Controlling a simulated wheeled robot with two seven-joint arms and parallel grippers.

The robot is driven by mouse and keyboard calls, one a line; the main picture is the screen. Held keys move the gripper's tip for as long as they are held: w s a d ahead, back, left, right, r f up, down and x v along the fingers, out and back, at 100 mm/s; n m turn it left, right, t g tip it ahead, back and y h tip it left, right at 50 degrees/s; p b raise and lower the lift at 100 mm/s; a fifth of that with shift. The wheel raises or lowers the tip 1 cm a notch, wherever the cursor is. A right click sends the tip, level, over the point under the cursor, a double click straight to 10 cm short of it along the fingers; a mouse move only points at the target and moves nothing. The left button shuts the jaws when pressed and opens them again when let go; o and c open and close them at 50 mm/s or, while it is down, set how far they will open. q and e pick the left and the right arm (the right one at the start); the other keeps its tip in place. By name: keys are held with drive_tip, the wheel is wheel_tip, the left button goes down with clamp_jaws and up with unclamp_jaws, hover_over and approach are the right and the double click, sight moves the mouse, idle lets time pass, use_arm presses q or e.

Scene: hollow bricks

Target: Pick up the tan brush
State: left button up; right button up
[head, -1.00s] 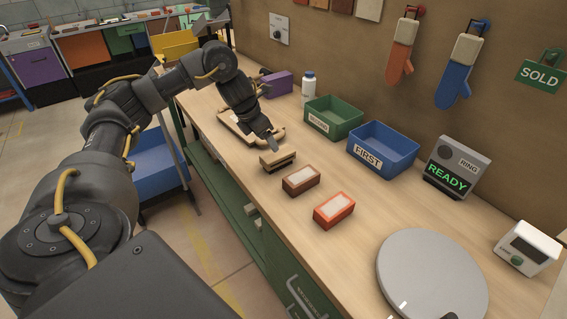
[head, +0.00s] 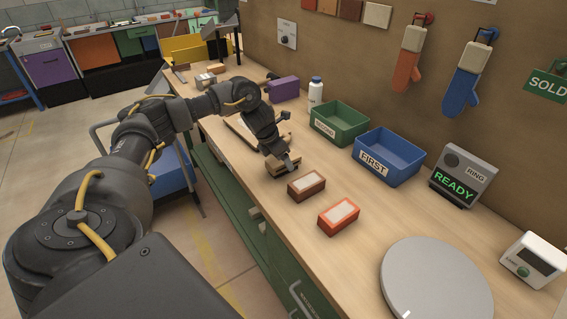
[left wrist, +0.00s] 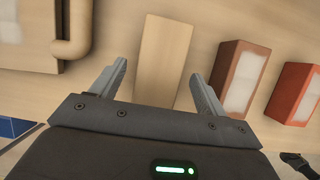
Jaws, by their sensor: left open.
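The tan brush (head: 277,170) lies on the workbench, partly hidden by my left gripper in the head view. In the left wrist view the brush (left wrist: 164,58) is a plain tan block seen from above. My left gripper (head: 284,160) is just over it in the head view. In the left wrist view my left gripper (left wrist: 158,70) is open, with one finger on each side of the brush. A gap shows between the brush and each finger. My right gripper is in neither view.
A brown hollow brick (head: 306,184) and an orange-red brick (head: 339,217) stand close by toward the front right. A wooden board (left wrist: 40,45) is on the other side. The green bin (head: 340,123) and blue FIRST bin (head: 388,157) stand behind. A grey disc (head: 437,283) lies further right.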

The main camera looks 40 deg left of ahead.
use_arm(q)
drive_tip(key=x, duration=0.2)
drive_tip(key=shift+w+f, duration=0.25)
drive_tip(key=shift+f, duration=0.1)
drive_tip(key=shift+f, duration=0.25)
idle(0.4)
drive_tip(key=c, duration=1.1)
